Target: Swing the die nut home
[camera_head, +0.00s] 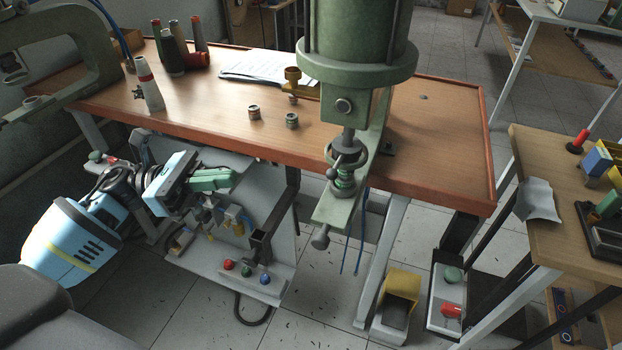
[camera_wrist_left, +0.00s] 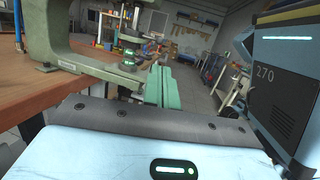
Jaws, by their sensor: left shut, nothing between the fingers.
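The green pneumatic press (camera_head: 360,45) stands at the front edge of the workbench. Under its ram is a dark round nut (camera_head: 347,155) with a small ball-ended lever, above a green, banded die part; I take this to be the die nut. The same stack shows in the left wrist view (camera_wrist_left: 130,55), ahead and left of the fingers. My left gripper (camera_head: 232,178) has green fingers, shut and empty. It is below the bench edge, left of the press and apart from the nut. The fingers also show in the left wrist view (camera_wrist_left: 160,80). My right gripper is not in view.
A second green press (camera_head: 85,70) stands at the left. A shelf with coloured buttons (camera_head: 247,270) is below. A wooden side table (camera_head: 580,240) stands right.

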